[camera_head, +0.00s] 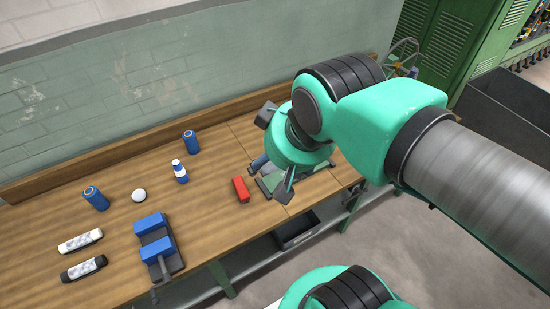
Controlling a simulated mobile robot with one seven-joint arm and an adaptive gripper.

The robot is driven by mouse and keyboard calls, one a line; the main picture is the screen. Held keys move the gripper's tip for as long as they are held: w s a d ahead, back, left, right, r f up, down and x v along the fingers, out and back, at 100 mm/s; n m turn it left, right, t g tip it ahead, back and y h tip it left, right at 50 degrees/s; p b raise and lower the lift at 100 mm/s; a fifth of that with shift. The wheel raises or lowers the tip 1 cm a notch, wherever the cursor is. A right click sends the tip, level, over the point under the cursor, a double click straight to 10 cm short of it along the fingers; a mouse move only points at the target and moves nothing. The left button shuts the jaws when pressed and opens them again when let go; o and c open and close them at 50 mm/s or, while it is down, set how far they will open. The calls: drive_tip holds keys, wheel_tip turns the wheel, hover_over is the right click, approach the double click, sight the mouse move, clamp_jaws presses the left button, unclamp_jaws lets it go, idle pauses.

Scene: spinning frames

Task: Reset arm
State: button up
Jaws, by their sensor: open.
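My gripper (277,148) is at the end of my green and grey arm, over the right part of the wooden workbench (215,222). Its dark fingers are spread apart, one toward the back and one toward the front, and I see nothing held between them. My wrist hides part of the gripper and of the bench under it. A red block (241,189) lies on the bench just left of the front finger. In this view they look close but apart.
Blue cans (96,198) (191,142), a blue-white bottle (180,171), a white ball (138,195), a blue vise (155,245), and white (80,241) and black (84,267) tubes occupy the left bench. A wall (180,80) stands behind; a dark bin (505,105) is at right.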

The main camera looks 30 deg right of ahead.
wheel_tip(320, 180, down, 12)
drive_tip(key=b, duration=1.2)
drive_tip(key=shift+f, duration=0.15)
drive_tip(key=shift+o, duration=0.5)
drive_tip(key=shift+w, duration=0.1)
